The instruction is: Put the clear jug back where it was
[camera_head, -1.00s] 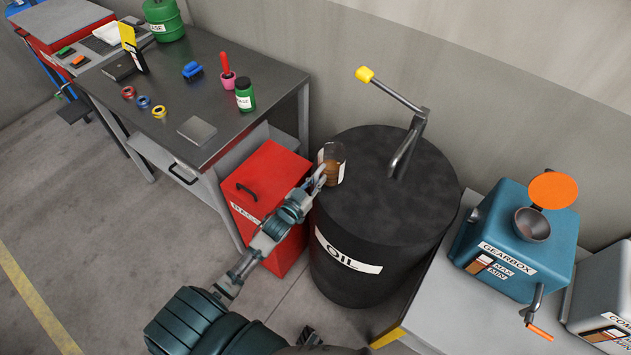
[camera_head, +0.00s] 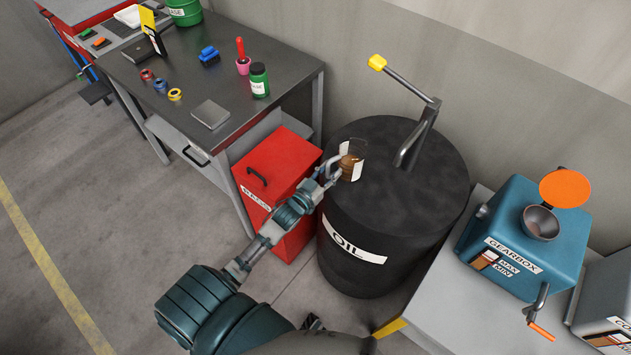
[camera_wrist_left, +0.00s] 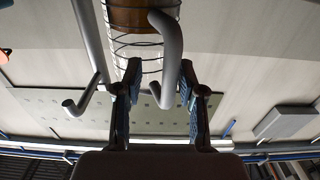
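The clear jug (camera_head: 352,160), with brown liquid inside and a pale label, is at the left rim of the black oil drum (camera_head: 425,225). I cannot tell whether its base touches the drum top. My left gripper (camera_head: 335,172) is at the jug's left side, by its handle. In the left wrist view the jug (camera_wrist_left: 143,20) is ahead at the top, with thin dark lines around it. Its curved grey handle (camera_wrist_left: 172,60) lies between the two fingers of my left gripper (camera_wrist_left: 158,80). The fingers stand apart, with a gap beside the handle. My right gripper is not seen.
A crank pump (camera_head: 410,145) with a yellow knob rises from the drum. A red bin (camera_head: 280,165) stands left of it, beside a dark workbench (camera_head: 225,85) with small items. A blue gearbox (camera_head: 535,235) with a funnel stands on a light surface at right.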

